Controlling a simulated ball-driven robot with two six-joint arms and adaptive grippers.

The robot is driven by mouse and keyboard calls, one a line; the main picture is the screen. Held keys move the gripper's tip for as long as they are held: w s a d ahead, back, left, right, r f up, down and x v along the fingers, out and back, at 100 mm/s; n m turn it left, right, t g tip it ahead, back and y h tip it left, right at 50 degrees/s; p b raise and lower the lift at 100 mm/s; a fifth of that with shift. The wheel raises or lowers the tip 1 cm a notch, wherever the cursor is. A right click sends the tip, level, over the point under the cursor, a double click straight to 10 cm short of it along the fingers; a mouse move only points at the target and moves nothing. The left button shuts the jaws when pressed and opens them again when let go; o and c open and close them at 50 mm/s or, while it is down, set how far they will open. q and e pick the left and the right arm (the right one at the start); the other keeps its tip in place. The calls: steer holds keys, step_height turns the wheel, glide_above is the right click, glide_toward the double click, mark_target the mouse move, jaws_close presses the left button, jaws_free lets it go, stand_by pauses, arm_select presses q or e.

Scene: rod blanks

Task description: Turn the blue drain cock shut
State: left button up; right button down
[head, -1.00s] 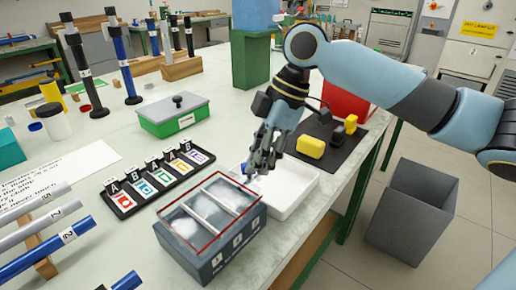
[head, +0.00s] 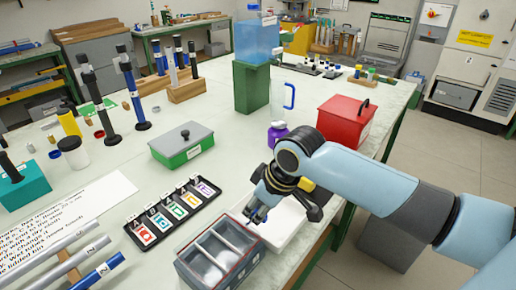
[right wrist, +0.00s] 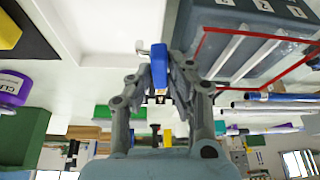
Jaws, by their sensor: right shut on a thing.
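The blue drain cock (right wrist: 159,65) shows in the right wrist view as a blue handle with a small pale stub beside it. It is close to the wall of the dark grey compartment box (right wrist: 235,15). My right gripper (right wrist: 160,82) has its fingers closed around the blue handle. In the head view my right gripper (head: 258,213) points down beside the far right corner of the compartment box (head: 238,272), over the white tray (head: 283,232). The fingers and arm hide most of the cock there. My left gripper is not in view.
A card rack (head: 135,235) and a green box with grey lid (head: 183,150) stand left of the gripper. A purple-lidded jar (head: 277,133), a red box (head: 345,122) and a water tank on a green stand (head: 252,88) stand behind. Rods lie at front left.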

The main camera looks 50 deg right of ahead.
steer(key=shift+a+m+h+p, duration=0.15)
steer(key=shift+m+h+p, duration=0.15)
steer(key=shift+m+p, duration=0.6)
steer(key=c, duration=1.3)
jaws_free()
steer(key=shift+v, duration=4)
